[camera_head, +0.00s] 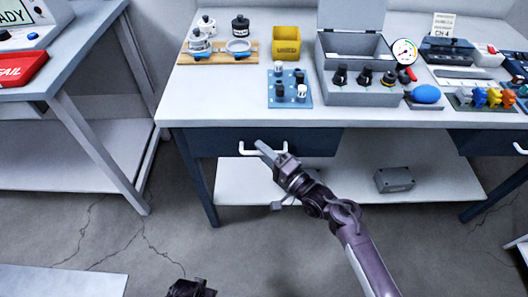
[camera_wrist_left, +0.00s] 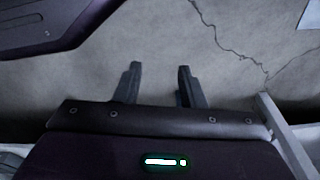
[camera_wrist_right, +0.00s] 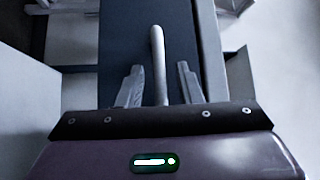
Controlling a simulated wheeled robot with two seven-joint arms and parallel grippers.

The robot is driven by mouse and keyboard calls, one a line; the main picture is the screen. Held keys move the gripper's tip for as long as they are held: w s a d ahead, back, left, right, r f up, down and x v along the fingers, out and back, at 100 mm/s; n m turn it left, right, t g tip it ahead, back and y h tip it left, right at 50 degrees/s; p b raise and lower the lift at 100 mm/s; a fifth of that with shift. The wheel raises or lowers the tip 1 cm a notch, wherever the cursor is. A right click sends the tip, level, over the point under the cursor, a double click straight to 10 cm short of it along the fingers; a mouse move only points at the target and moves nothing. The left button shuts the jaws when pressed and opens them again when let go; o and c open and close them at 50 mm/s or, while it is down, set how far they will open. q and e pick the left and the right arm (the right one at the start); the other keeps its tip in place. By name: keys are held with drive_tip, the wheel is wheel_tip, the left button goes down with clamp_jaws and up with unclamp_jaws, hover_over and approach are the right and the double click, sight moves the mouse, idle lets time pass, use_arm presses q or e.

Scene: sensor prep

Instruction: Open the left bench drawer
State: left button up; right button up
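The left bench drawer (camera_head: 222,136) has a dark blue front and sits under the bench top, looking closed. Its white bar handle (camera_head: 250,152) also shows in the right wrist view (camera_wrist_right: 157,55). My right gripper (camera_head: 265,150) is at the handle, partly covering it in the head view. In the right wrist view its two fingers (camera_wrist_right: 158,85) stand apart on either side of the bar, with gaps. My left gripper (camera_wrist_left: 159,85) is open and empty above the concrete floor. A dark part of my left arm shows at the bottom of the head view.
The bench top (camera_head: 220,100) holds a yellow bin (camera_head: 286,44), a blue peg plate (camera_head: 290,90) and an open grey case (camera_head: 355,92). A grey box (camera_head: 394,179) lies on the lower shelf (camera_head: 440,180). A second bench (camera_head: 75,55) stands at left.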

clamp_jaws()
use_arm(q)
drive_tip(key=shift+w+r, duration=0.1)
use_arm(e)
drive_tip(key=shift+s, duration=0.15)
